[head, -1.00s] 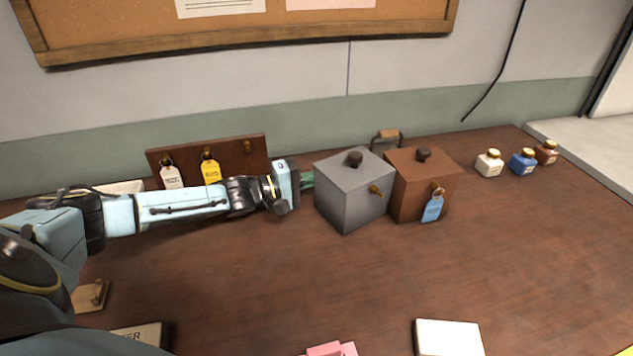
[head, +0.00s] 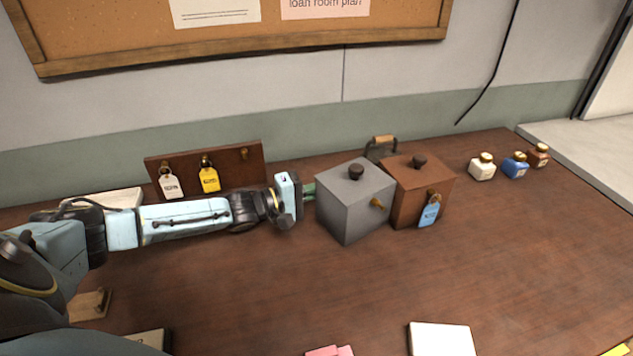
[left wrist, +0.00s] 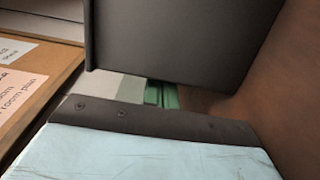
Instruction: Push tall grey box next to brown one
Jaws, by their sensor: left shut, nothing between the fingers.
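The tall grey box (head: 352,212) stands upright on the brown table, with a dark knob on top and a brass knob on its front. The brown box (head: 408,200) stands just to its right, with a blue tag (head: 430,212) on its front. The two boxes look side by side and touching or nearly so. My left gripper (head: 309,190) is shut and empty, its green fingertips at the grey box's left side. In the left wrist view the green fingers (left wrist: 160,95) show, and a dark grey face (left wrist: 180,40) fills the upper middle. My right gripper is not seen.
A wooden key board (head: 225,165) with white and yellow tags stands behind my left arm. A dark weight with a wooden handle (head: 384,139) is behind the boxes. Small bottles (head: 515,165) stand at the right.

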